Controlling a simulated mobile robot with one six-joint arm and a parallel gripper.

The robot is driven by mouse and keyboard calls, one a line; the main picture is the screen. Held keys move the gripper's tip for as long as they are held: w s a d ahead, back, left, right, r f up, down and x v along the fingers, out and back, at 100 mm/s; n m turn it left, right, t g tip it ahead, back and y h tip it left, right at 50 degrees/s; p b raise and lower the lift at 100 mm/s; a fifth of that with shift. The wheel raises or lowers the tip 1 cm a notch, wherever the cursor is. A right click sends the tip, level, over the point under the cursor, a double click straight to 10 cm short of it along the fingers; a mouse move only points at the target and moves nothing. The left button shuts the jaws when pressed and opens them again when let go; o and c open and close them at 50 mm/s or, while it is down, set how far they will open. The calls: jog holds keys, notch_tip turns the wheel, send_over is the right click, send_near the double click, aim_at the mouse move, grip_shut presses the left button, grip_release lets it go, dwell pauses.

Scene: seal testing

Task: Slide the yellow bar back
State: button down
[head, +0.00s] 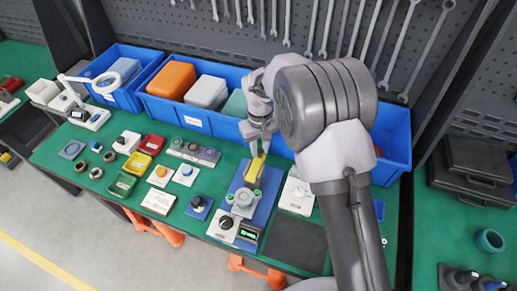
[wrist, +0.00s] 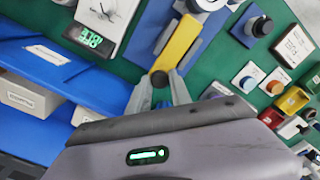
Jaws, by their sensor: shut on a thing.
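The yellow bar (head: 255,170) lies along the blue base plate (head: 236,186) of a test fixture. It also shows in the wrist view (wrist: 180,45), running from the fixture's light metal parts towards my gripper. A dark round knob (wrist: 159,78) sits at the bar's near end in the wrist view. My gripper (head: 258,149) points down at the bar's far end in the head view. In the wrist view its fingers (wrist: 160,88) are closed around the knob. The exact finger contact is partly hidden.
A grey round clamp (head: 243,198), a black knob (head: 227,222) and a green display (head: 249,232) are on the fixture's front part. A white gauge box (head: 297,193) stands close on the right. Blue bins (head: 220,125) line the back. Small coloured parts crowd the left.

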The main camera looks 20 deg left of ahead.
jog(key=shift+w+r, duration=0.15)
jog(key=shift+w, duration=0.05)
jog(key=c, duration=1.2)
grip_release()
jog(key=shift+o, duration=0.2)
notch_tip(320, 180, up, 17)
jog(key=p, duration=0.4)
jog(key=shift+r, duration=0.15)
jog(key=s+d+r+m+t+y+b, duration=0.1)
jog(key=s+d+r+m+t+b, duration=0.15)
jog(key=s+d+m+b, duration=0.6)
jog(key=s+d+r+t+y+b, duration=0.1)
jog(key=s+d+r+b, duration=0.3)
jog(key=d, duration=0.9)
jog(key=s+d+f+m+t+b, duration=0.1)
jog(key=s+d+f+m+t, duration=0.1)
jog(key=s+d+f+m, duration=0.2)
jog(key=s+f, duration=0.3)
jog(key=s, duration=0.3)
jog(key=shift+s+d+f, duration=0.25)
jog(key=shift+s, duration=0.1)
